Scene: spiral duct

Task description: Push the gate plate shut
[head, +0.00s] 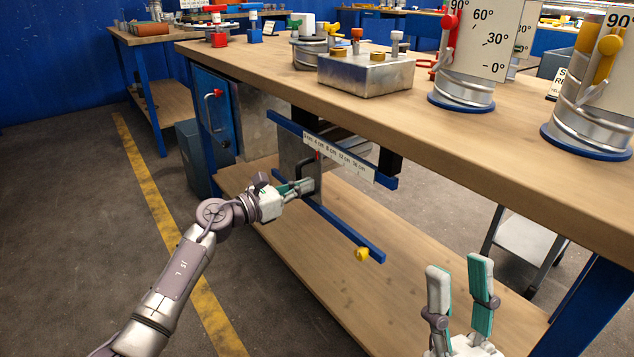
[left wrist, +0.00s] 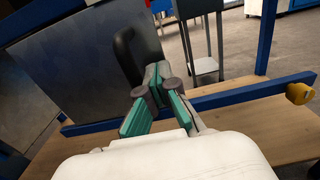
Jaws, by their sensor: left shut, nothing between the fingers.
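The grey gate plate (head: 292,155) stands upright between two blue rails below the bench top, toward their left part. It fills the left of the left wrist view (left wrist: 65,75). Its black handle (left wrist: 126,58) sticks out near the plate's right edge. A white centimetre scale (head: 340,158) lies along the upper rail, with a red pointer (head: 318,156) near its left end. My left gripper (head: 310,184) is shut and empty, its fingertips close beside the handle, on its right in the wrist view; contact is unclear. My right gripper (head: 461,283) is open and empty, away from the plate.
The lower blue rail (head: 345,234) ends in a yellow knob (head: 362,254). A wooden shelf (head: 300,255) lies underneath. The bench top (head: 400,105) overhangs the rails. Space right of the plate between the rails looks open.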

